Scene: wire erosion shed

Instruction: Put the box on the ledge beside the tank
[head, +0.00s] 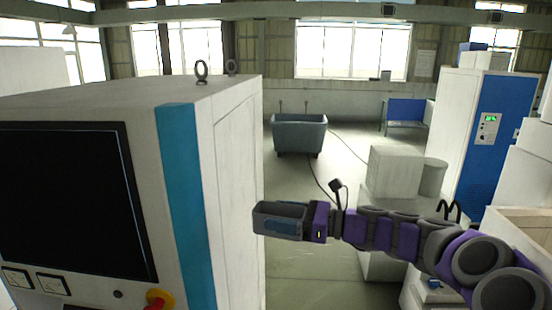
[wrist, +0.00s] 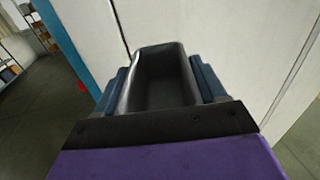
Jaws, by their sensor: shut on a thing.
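A dark grey open-topped box (head: 280,210) is in my gripper (head: 284,227), in the middle of the head view. The wrist view shows the box (wrist: 160,85) with its empty hollow, between the two blue fingers of my gripper (wrist: 160,95). The fingers are shut on its sides. The box is in the air, close to the side of a tall white cabinet (head: 232,150). I cannot tell for sure which thing is the tank or its ledge; a grey-blue tub (head: 300,135) stands on the floor at the back.
The cabinet has a black screen (head: 75,200), a blue stripe and a red knob (head: 157,298). White blocks (head: 395,172) and a round bin (head: 433,177) stand at right, before a blue-and-white cabinet (head: 495,135). A blue bench (head: 405,115) is behind. Floor shows clear in the middle.

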